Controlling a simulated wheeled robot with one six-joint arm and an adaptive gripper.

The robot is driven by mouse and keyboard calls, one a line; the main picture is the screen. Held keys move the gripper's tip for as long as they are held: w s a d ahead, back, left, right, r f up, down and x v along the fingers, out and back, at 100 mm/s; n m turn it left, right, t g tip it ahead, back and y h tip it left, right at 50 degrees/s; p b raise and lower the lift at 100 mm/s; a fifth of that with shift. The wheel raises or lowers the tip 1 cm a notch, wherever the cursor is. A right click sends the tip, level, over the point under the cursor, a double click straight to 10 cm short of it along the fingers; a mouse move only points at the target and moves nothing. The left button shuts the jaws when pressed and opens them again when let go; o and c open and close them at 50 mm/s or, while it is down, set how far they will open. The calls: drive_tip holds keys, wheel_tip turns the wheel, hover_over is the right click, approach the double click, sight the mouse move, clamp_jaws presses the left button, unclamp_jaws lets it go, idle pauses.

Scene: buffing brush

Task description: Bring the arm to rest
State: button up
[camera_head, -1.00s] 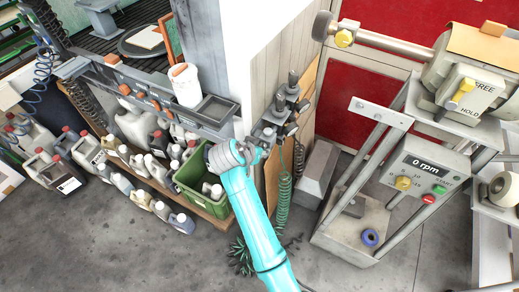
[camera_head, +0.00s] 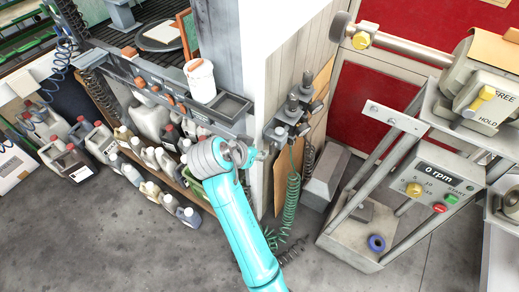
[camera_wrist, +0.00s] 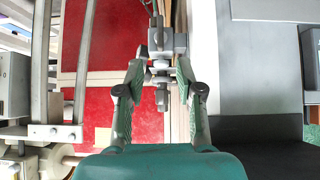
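My gripper (camera_wrist: 160,68) shows in the wrist view with its two fingers apart and nothing held between them. Metal valve fittings (camera_wrist: 162,45) on the wall show beyond the gap between the fingertips. In the head view my teal arm reaches up from the bottom middle, and its grey wrist is in front of the shelf and wall corner. The gripper's fingers are mostly hidden there. The same valve fittings (camera_head: 292,115) are just right of the wrist. I cannot tell whether the fingers touch them.
A machine with a 0 rpm panel (camera_head: 436,181) stands at right, with a blue ring (camera_head: 376,243) on its base. A white tub (camera_head: 201,80) sits on the shelf. Several jugs (camera_head: 72,164) stand at left. The floor (camera_head: 110,250) at lower left is clear.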

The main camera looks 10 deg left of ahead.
idle(0.5)
drive_tip(key=s+d+f+n+t+y, duration=0.1)
drive_tip(key=s+d+f+n+y, duration=0.2)
drive_tip(key=d+f, duration=0.85)
drive_tip(key=s+d+f+n+t, duration=0.1)
drive_tip(key=s+d+f, duration=0.2)
drive_tip(key=s+d, duration=0.3)
drive_tip(key=s+d+f+n, duration=0.1)
drive_tip(key=s+d+f, duration=0.25)
drive_tip(key=s, duration=0.35)
drive_tip(key=s+d+r+t, duration=0.1)
drive_tip(key=s+d+r, duration=0.2)
drive_tip(key=s+r, duration=0.2)
drive_tip(key=s+d+r+t, duration=0.2)
drive_tip(key=s+r, duration=0.3)
drive_tip(key=s, duration=0.7)
drive_tip(key=s+d+r+m+t, duration=0.1)
drive_tip(key=s+d+r, duration=0.2)
drive_tip(key=s+r, duration=0.3)
drive_tip(key=s, duration=0.3)
drive_tip(key=shift+d, duration=0.35)
